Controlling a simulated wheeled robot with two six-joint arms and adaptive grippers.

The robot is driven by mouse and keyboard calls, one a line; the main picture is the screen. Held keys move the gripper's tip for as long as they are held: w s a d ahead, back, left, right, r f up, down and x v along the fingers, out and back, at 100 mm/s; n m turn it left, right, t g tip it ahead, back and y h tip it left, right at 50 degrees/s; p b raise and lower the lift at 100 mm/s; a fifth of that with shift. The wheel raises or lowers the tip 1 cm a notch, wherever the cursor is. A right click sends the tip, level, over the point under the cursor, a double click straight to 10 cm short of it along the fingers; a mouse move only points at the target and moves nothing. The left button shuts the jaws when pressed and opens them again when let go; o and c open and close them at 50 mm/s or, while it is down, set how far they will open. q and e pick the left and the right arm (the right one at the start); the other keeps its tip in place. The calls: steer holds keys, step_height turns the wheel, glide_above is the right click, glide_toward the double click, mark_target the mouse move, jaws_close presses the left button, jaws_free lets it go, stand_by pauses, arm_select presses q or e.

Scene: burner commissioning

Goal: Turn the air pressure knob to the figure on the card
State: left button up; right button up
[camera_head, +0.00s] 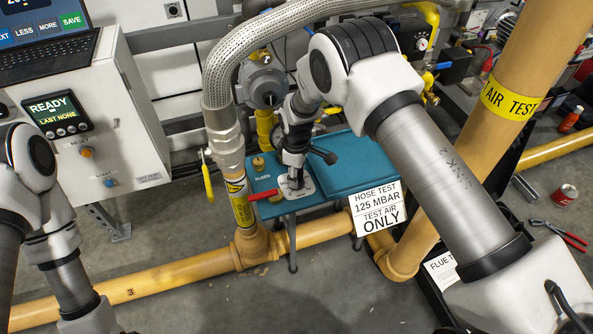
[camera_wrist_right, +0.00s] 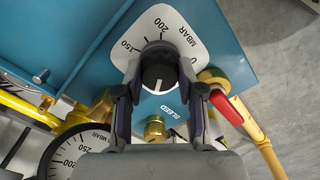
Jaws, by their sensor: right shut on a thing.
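The black air pressure knob (camera_wrist_right: 160,66) sits on a white dial plate (camera_wrist_right: 186,38) marked in MBAR, with 150, 200 and 0 readable. The plate also shows in the head view (camera_head: 305,190). My right gripper (camera_wrist_right: 161,70) is shut on the knob, one finger on each side. In the head view it points down over the plate (camera_head: 294,172) and hides most of the knob. A white line on the knob lies on its lower side in the wrist view; the exact figure it meets is hidden. The card (camera_head: 378,209) reads HOSE TEST 125 MBAR, TEST AIR ONLY. My left gripper is out of view.
The teal bench (camera_head: 345,160) carries the dial. A red-handled valve (camera_wrist_right: 230,108) and a brass bleed fitting (camera_wrist_right: 155,128) are close to my right fingers. A round gauge (camera_wrist_right: 78,150) is nearby. A braided hose (camera_head: 217,75) and yellow pipes (camera_head: 175,275) surround the bench.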

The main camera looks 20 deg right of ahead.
steer(key=m+p, duration=0.1)
steer(key=m, duration=0.1)
steer(key=shift+m, duration=0.4)
steer(key=m, duration=0.3)
steer(key=shift+m+p, duration=0.3)
steer(key=shift+p, duration=0.05)
steer(key=m, duration=0.3)
steer(key=shift+m, duration=1.9)
steer(key=o, duration=1.1)
steer(key=shift+o, duration=0.2)
